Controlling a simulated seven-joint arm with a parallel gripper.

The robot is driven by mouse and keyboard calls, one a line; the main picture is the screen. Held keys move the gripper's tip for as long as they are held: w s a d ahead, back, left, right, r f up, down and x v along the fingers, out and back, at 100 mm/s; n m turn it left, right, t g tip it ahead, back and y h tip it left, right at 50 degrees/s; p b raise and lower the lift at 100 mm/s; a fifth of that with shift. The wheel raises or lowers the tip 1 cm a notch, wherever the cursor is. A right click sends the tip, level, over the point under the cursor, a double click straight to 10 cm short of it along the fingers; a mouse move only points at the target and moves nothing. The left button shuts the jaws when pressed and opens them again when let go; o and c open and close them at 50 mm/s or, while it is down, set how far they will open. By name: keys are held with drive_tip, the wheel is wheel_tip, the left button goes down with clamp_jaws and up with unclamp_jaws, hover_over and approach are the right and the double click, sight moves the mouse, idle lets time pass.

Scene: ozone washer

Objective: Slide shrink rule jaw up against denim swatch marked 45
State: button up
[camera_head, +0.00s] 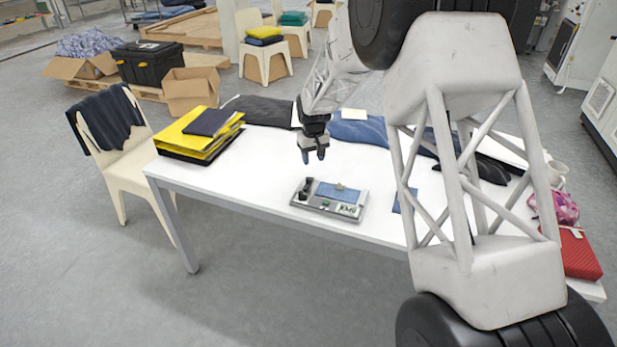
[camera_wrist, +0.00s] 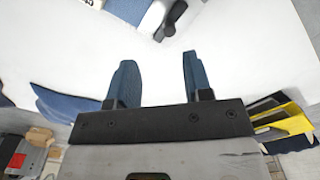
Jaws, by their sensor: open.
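The shrink rule (camera_head: 298,200) is a flat grey device near the table's front edge. Its black jaw (camera_head: 306,187) stands at the left end in the head view and also shows at the top of the wrist view (camera_wrist: 175,16). A blue denim swatch (camera_head: 335,192) lies on the rule, right of the jaw, with a gap between them. The wrist view shows part of the swatch (camera_wrist: 127,9) and a cut-off "45" label beside it. My gripper (camera_head: 313,155) is open and empty, above the table behind the rule; its two fingers (camera_wrist: 157,65) are apart.
A second blue swatch (camera_head: 406,201) lies right of the rule, partly hidden by my arm. Yellow folders (camera_head: 190,134) are stacked at the table's left end. Folded dark and blue fabrics (camera_head: 262,110) lie along the back. The white tabletop (camera_head: 240,170) left of the rule is clear.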

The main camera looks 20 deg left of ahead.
sight(309, 178)
drive_tip(key=shift+w+a+f, duration=0.1)
drive_tip(key=shift+a+f, duration=0.7)
drive_tip(key=shift+a, duration=0.1)
drive_tip(key=shift+f, duration=0.1)
drive_tip(key=shift+f, duration=3.8)
drive_tip(key=shift+d, duration=0.1)
drive_tip(key=c, duration=0.6)
